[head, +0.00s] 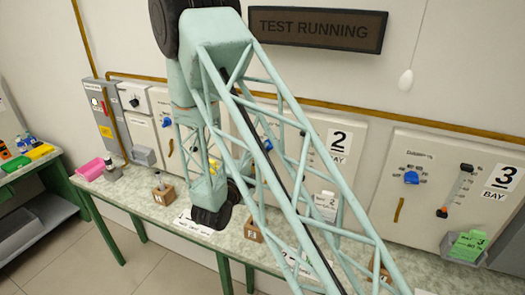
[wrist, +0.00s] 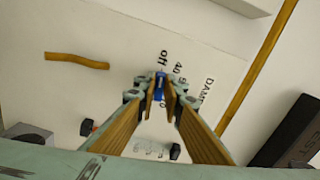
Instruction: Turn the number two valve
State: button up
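The bay 2 panel (head: 345,160) stands on the back wall under the "2 BAY" label, partly behind my arm. Its blue knob (head: 268,145) shows through my arm's lattice. In the wrist view a blue knob (wrist: 159,84) sits on a dial with "off" and "40" marks beside the word "DAMPER". My gripper (wrist: 160,93) has its two wood-coloured fingers spread, one on each side of this knob. A narrow gap seems to show beside the knob; contact is not clear.
The bay 3 panel with its own blue knob (head: 411,177) is at right. A brown handle (wrist: 77,61) and a slider knob (wrist: 87,127) are near my gripper. The "TEST RUNNING" sign (head: 318,28) hangs above. Small wooden blocks (head: 164,194) stand on the bench.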

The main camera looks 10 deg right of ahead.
jog(key=o, duration=0.4)
jog(key=shift+s+a, duration=0.1)
jog(key=v, duration=1.1)
jog(key=shift+s+a, duration=0.2)
jog(key=shift+s, duration=0.15)
dwell(0.5)
